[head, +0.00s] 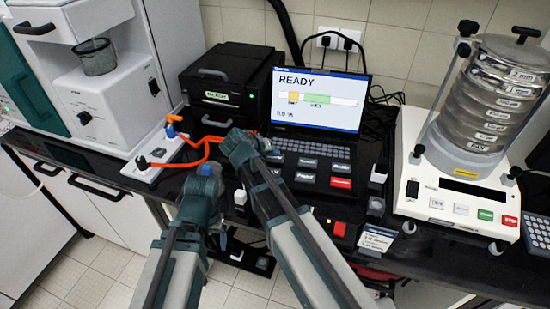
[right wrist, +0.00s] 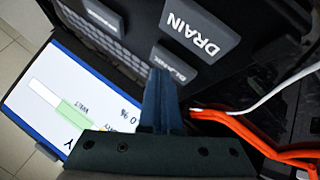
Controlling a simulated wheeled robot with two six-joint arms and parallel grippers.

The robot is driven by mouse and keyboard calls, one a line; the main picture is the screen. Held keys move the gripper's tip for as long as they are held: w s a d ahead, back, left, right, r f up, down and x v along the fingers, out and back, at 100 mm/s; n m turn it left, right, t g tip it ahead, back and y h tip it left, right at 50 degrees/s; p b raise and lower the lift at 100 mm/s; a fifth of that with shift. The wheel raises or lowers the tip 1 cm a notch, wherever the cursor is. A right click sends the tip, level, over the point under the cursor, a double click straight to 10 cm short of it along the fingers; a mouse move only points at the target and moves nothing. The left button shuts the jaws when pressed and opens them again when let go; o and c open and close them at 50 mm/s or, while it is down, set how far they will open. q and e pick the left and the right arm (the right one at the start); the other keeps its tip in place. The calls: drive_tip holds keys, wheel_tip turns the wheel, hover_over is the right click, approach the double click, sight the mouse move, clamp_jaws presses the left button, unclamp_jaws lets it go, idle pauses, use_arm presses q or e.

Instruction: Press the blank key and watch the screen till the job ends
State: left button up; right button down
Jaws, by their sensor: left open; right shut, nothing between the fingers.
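The laptop-like unit's screen (head: 316,100) reads "READY" above a bar with yellow and green sections; small text below is hard to read. In the right wrist view the screen (right wrist: 60,100) shows "0 %". My right gripper (right wrist: 163,75) is shut and empty, its fingertips over a small dark key (right wrist: 181,60) that seems to read "BLANK" and is partly hidden. I cannot tell whether they touch it. In the head view my right gripper (head: 268,153) is at the keyboard's left edge, hiding that key. My left gripper (head: 208,171) is open and empty, in front of the bench edge.
A larger "DRAIN" key (right wrist: 200,35) is beside the fingertips. A red key (head: 341,183) is at the panel's right. A black box (head: 225,85) marked "READY" stands left of the screen, with orange tubing (head: 200,140) before it. The sieve shaker (head: 460,200) stands at right.

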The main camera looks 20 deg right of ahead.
sight(273, 160)
drive_tip(key=shift+f+b, duration=0.3)
drive_tip(key=shift+f, duration=0.1)
drive_tip(key=shift+r, duration=0.1)
idle(0.4)
drive_tip(key=shift+r+p, duration=0.85)
drive_tip(key=shift+p, duration=0.05)
wheel_tip(273, 160, up, 5)
drive_tip(key=p, duration=0.5)
idle(0.6)
